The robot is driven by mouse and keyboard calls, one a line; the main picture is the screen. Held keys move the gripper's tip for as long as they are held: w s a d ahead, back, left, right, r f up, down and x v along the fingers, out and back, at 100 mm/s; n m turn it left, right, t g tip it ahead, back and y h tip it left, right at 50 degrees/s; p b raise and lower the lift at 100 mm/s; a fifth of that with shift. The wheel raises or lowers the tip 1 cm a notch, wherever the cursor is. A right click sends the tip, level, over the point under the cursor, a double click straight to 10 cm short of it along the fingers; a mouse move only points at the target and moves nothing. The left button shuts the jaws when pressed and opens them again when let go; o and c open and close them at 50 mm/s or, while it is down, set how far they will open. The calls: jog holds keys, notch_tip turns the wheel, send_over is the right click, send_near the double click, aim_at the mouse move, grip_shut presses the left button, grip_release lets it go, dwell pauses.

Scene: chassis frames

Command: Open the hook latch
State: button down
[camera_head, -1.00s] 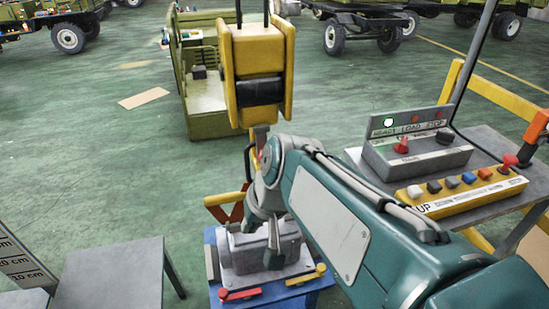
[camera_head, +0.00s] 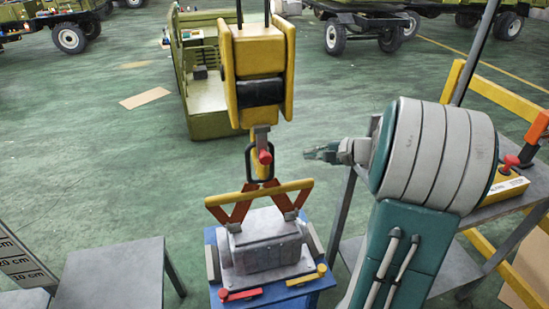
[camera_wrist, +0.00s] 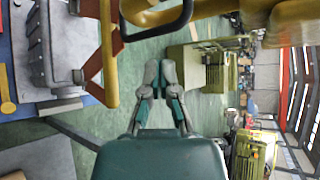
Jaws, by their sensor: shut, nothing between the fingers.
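A yellow hoist block (camera_head: 258,65) hangs in the middle of the head view. A black ring (camera_head: 250,165) hangs at the hook and reaches the yellow lifting bar (camera_head: 280,189). The ring also shows at the top of the wrist view (camera_wrist: 172,30). My gripper (camera_head: 308,153) is shut and empty, to the right of the red latch, pointing left and apart from it. Its fingertips show mid-frame in the wrist view (camera_wrist: 160,70). The latch cannot be made out clearly there.
A grey machine part (camera_head: 265,245) sits under the bar on a blue stand (camera_head: 212,238). A control table with a yellow button box (camera_head: 507,187) stands at the right, partly hidden by my arm. A grey table (camera_head: 110,275) is at lower left.

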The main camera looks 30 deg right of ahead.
aim_at(264, 150)
jog(key=shift+a, duration=0.15)
jog(key=x, duration=1)
jog(key=shift+s+a+r, duration=0.9)
jog(key=shift+s+a, duration=0.25)
jog(key=shift+a, duration=0.1)
